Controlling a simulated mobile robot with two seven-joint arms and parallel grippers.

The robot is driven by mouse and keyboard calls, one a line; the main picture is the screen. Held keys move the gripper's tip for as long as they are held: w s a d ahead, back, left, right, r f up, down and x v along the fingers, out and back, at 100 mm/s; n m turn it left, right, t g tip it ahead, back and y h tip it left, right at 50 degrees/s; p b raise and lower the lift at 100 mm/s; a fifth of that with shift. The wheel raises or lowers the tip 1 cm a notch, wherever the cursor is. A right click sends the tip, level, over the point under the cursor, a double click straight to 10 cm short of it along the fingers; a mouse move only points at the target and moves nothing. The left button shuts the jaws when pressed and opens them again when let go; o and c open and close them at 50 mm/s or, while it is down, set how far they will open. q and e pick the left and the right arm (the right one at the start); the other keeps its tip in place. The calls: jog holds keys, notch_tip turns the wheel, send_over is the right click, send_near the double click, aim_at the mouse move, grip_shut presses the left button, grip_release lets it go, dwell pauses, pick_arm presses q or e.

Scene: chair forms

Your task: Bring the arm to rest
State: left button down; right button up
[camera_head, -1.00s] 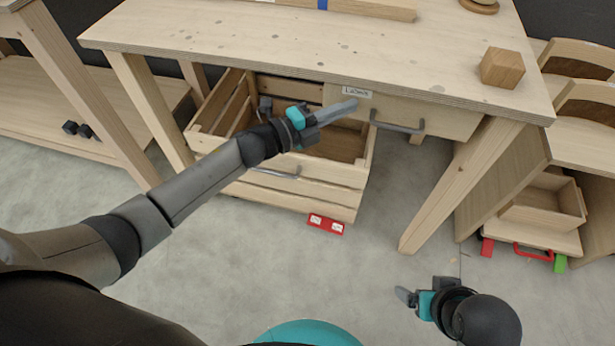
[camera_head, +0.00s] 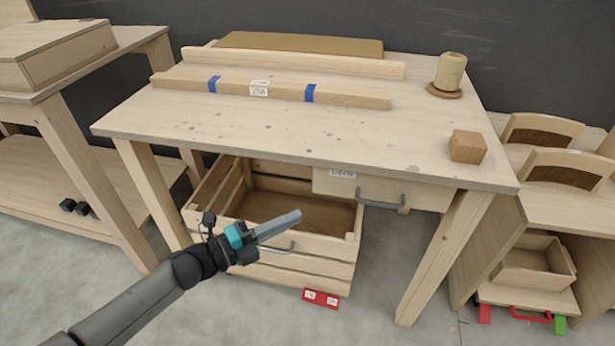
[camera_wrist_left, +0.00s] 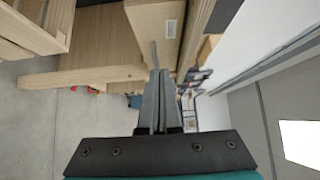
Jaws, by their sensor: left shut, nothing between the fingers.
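My left gripper (camera_head: 284,222) is in front of the slatted wooden crate under the table, its fingers closed together and pointing right. It overlaps the front of the crate (camera_head: 300,268) in the head view; whether it touches is not clear. In the left wrist view the left gripper's fingers (camera_wrist_left: 158,85) are together with nothing between them. The labelled drawer (camera_head: 380,190) under the tabletop is beyond the fingertips and also shows in the left wrist view (camera_wrist_left: 155,30). My right gripper is out of the head view.
The wooden table (camera_head: 300,135) bears a beam with blue tape (camera_head: 270,91), a wooden block (camera_head: 467,146) and a cylinder (camera_head: 450,72). A red labelled piece (camera_head: 321,299) lies on the floor. Chair-like forms (camera_head: 562,170) stand right.

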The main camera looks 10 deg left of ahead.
pick_arm(q)
jog(key=shift+f, duration=0.1)
jog(key=s+a+f+n+g+y+p, duration=0.1)
jog(key=s+a+f+n+y+p, duration=0.35)
jog(key=f+n, duration=0.45)
jog(key=s+a+f+n+g+y+p, duration=0.1)
jog(key=s+a+f+n+y, duration=0.2)
jog(key=a+f+n+y, duration=0.55)
jog(key=s+d+f+n+g+p, duration=0.1)
jog(key=s+f, duration=0.3)
jog(key=s, duration=0.5)
jog(key=s+d+f+n+g+p, duration=0.1)
jog(key=s+f+n+g, duration=0.3)
jog(key=s, duration=0.5)
jog(key=s+d+f+n+g+p, duration=0.1)
jog(key=s+f+n+g+p, duration=0.1)
jog(key=s+f, duration=0.3)
jog(key=s+g, duration=0.1)
jog(key=s, duration=0.3)
jog(key=shift+d+f+y, duration=0.2)
jog(key=shift+f+y, duration=0.05)
jog(key=shift+y, duration=0.05)
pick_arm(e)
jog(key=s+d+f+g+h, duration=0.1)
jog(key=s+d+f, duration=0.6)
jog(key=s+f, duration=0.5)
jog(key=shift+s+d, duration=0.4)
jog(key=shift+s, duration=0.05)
pick_arm(q)
jog(key=shift+s, duration=0.1)
